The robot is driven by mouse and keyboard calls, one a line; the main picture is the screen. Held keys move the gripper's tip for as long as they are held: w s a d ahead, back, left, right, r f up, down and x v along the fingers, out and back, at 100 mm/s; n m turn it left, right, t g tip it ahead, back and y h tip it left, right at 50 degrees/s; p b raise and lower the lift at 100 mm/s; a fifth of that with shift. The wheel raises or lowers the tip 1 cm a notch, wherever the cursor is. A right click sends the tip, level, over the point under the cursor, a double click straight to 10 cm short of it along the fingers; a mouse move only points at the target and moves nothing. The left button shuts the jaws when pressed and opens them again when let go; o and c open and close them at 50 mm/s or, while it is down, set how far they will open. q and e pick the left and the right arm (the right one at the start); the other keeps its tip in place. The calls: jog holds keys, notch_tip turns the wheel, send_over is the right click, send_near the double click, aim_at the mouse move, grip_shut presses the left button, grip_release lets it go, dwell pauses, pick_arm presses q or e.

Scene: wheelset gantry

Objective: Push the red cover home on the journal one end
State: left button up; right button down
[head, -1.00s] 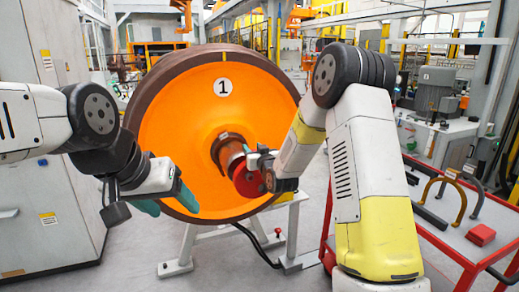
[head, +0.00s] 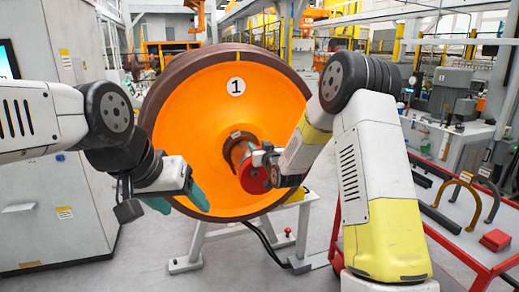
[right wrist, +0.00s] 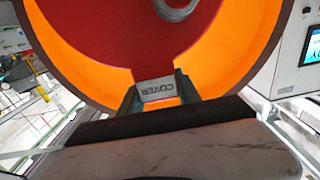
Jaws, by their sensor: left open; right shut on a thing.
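The red cover (head: 254,178) is at the near end of the brown journal (head: 237,149), which sticks out of the orange wheel marked 1 (head: 200,110). My right gripper (head: 268,163) is shut on the cover's grey tab, lettered COVER (right wrist: 157,90) in the right wrist view. There the red face of the cover (right wrist: 115,35) fills much of the upper picture. The cover overlaps the journal end in the head view; I cannot tell how far it sits on it. My left gripper (head: 181,198), with teal fingers, is open and empty in front of the wheel's lower left.
The wheel rests on a white stand (head: 200,245). A red cart (head: 465,240) at right carries a red block (head: 495,240) and curved handles. A grey cabinet (head: 50,200) stands at left, behind my left arm. A black cable runs along the floor by the stand.

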jog(key=shift+x, duration=1.4)
jog(key=shift+x, duration=1.7)
jog(key=c, duration=0.8)
grip_release()
jog(key=shift+o, duration=0.2)
jog(key=v, duration=0.7)
jog(key=shift+s+d+r, duration=0.1)
jog(key=shift+s, duration=0.25)
